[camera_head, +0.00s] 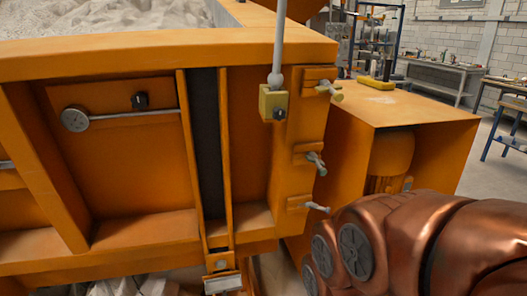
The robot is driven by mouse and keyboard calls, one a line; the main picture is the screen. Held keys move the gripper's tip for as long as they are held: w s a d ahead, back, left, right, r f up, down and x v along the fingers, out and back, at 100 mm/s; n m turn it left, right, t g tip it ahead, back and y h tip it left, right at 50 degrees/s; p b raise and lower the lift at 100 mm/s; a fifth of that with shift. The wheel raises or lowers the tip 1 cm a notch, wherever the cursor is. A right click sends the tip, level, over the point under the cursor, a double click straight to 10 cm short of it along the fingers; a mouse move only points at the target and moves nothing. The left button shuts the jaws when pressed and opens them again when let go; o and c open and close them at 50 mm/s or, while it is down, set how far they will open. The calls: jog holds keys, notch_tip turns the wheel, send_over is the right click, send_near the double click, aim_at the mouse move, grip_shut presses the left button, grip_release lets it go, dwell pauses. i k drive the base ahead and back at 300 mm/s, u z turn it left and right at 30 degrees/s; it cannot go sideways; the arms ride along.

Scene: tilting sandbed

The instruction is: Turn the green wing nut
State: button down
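Several wing nuts sit in a column on the right edge of the orange sandbed frame. The top one (331,90) looks yellowish. The middle wing nut (317,163) looks grey with a dull greenish tint. The lowest one (317,207) looks pale grey. None is clearly green, so I cannot tell for sure which is the green wing nut. My copper-coloured arm fills the lower right, with its nearest visible part just right of and below the lowest wing nut. My gripper does not show.
The orange sandbed (150,50) holds pale sand. A grey rod rises from a yellow block (273,103) left of the wing nuts. An orange housing (425,120) stands close on the right. Workbenches (440,80) stand behind.

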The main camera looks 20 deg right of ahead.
aim_at(311, 157)
jog(key=z, duration=1.55)
jog(key=k, duration=0.45)
jog(key=u, duration=2.1)
